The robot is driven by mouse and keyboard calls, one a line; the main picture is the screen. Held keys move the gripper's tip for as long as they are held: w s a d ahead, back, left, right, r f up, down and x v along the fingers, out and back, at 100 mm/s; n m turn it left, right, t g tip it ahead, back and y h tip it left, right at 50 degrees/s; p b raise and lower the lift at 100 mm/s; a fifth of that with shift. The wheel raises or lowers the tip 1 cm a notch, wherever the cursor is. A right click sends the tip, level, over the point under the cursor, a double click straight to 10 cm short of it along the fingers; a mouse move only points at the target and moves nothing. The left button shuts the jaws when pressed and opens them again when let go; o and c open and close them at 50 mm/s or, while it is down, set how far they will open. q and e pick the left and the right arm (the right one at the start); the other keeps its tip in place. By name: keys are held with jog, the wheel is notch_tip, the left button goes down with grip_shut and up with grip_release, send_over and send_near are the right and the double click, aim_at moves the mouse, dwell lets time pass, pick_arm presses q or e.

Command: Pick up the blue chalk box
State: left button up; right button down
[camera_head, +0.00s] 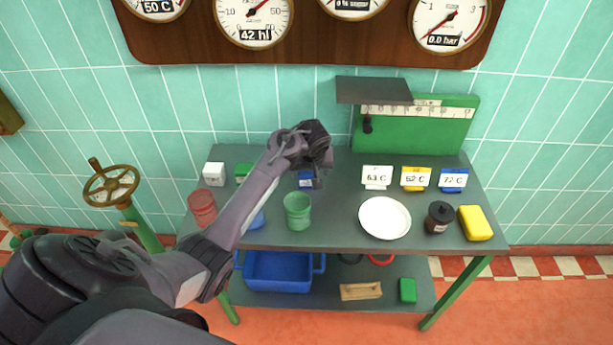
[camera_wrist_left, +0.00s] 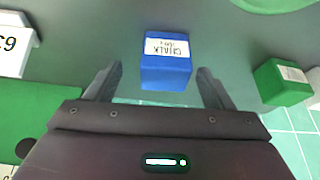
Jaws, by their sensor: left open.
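The blue chalk box (camera_head: 306,180) stands on the dark table top, partly hidden by my left arm and gripper in the head view. In the left wrist view the blue chalk box (camera_wrist_left: 166,68) shows its white label reading "CHALK". My left gripper (camera_head: 318,172) is above it. In the left wrist view the left gripper (camera_wrist_left: 160,84) is open, with one finger on each side of the box's near part and a gap to each. The fingers hold nothing. My right gripper is not in view.
A green box (camera_head: 243,171) and a white box (camera_head: 213,174) stand left of the chalk box. A green cup (camera_head: 298,211) stands in front of it. Temperature cards, including a white one (camera_head: 377,176), and a white plate (camera_head: 385,218) are to the right.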

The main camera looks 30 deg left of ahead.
aim_at(307, 173)
pick_arm(q)
jog(key=a+f, duration=0.1)
jog(key=w+a+f, duration=0.1)
jog(key=f, duration=0.1)
jog(key=shift+w+f, duration=0.2)
jog(key=shift+f, duration=0.25)
jog(key=shift+c, duration=0.2)
jog(key=c, duration=0.7)
jog(key=shift+w, duration=0.1)
jog(key=c, duration=0.4)
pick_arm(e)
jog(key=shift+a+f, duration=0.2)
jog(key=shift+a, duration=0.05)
